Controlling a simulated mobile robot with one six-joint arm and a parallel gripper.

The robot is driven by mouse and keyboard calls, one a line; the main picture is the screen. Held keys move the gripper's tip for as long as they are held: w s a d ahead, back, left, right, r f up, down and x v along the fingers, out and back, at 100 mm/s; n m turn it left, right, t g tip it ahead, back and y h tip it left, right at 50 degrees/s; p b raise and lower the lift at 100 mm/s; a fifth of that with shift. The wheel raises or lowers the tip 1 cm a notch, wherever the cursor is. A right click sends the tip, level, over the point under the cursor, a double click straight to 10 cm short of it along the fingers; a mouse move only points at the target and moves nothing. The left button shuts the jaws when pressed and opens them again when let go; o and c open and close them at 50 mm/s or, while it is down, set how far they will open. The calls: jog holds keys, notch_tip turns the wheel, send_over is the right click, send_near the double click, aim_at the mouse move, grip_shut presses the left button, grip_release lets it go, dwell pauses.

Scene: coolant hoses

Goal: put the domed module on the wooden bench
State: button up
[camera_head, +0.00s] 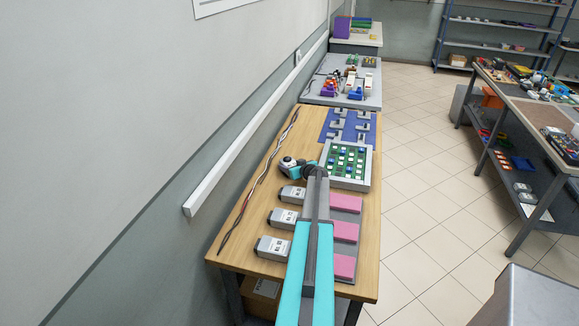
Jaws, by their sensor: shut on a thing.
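The wooden bench (249,213) runs along the wall, with a light wood top. My arm reaches over it from the bottom of the view. My gripper (288,161) is at the arm's far end, over the bench's left half, beyond the row of grey-white modules. It is small here and partly covered by my own wrist. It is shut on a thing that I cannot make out. I cannot pick out the domed module with certainty.
Three labelled grey-white modules (283,218) line the left half. Pink pads (345,231) lie on a grey tray at right. Behind are a green board in a tray (372,170) and a blue mat (326,131) with grey brackets. Twisted cable (251,187) follows the wall side.

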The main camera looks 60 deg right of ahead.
jog(key=shift+s+a+f+b, duration=0.15)
jog(key=shift+f+b, duration=0.6)
jog(key=shift+b, duration=0.8)
jog(key=o, duration=1.4)
jog(key=shift+a, duration=0.1)
jog(key=shift+o, duration=0.2)
jog(key=shift+r+p, duration=0.5)
jog(key=shift+p, duration=0.85)
jog(key=shift+r+p, duration=0.1)
jog(key=shift+p, duration=0.2)
jog(key=shift+s+b, duration=0.2)
jog(key=shift+b, duration=0.15)
jog(key=shift+r+b+v, duration=0.2)
jog(key=shift+b+v, duration=0.8)
jog(key=shift+v, duration=1.85)
jog(key=shift+r+b+v, duration=0.2)
jog(key=shift+b+v, duration=0.75)
jog(key=shift+v, duration=1.9)
jog(key=shift+w, duration=0.2)
